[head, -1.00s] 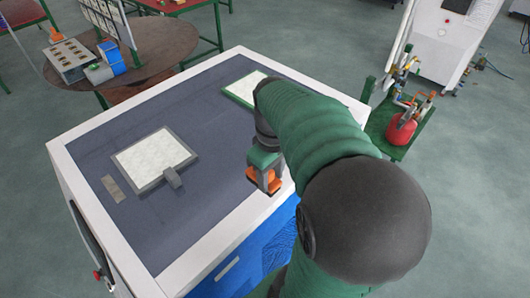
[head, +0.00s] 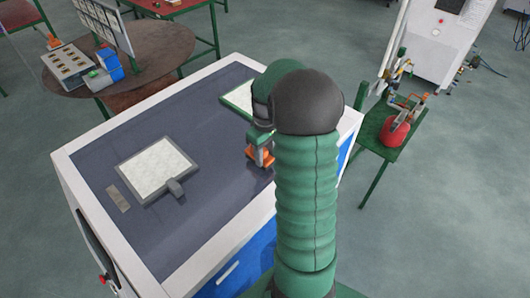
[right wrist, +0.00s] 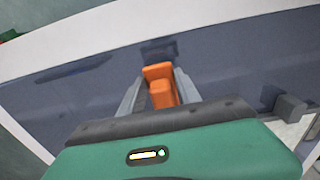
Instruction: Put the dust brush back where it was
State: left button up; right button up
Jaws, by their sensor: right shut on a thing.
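The dust brush, an orange piece (head: 261,157), is in my right gripper (head: 262,150) over the right part of the generator's dark top (head: 215,128). In the right wrist view the orange brush (right wrist: 160,88) sits between the two grey fingers of my right gripper (right wrist: 158,80), which is shut on it. A dark patch shows just beyond the brush; I cannot tell whether it is bristles or shadow. Whether the brush touches the top is not clear. My right arm hides part of the top's right side. My left gripper is not in view.
A pale framed panel (head: 156,167) with a grey latch lies on the left of the top. Another green-edged panel (head: 238,97) lies behind my gripper. A round brown table (head: 160,45) and a green stand with a red tank (head: 394,134) stand nearby. The top's middle is clear.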

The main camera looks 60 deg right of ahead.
jog(key=shift+f, duration=0.45)
jog(key=shift+d+f, duration=0.1)
jog(key=shift+f, duration=0.05)
jog(key=o, duration=1.2)
notch_tip(320, 180, up, 12)
jog(key=shift+r+b, duration=0.1)
jog(key=shift+b, duration=0.85)
jog(key=shift+s, duration=0.1)
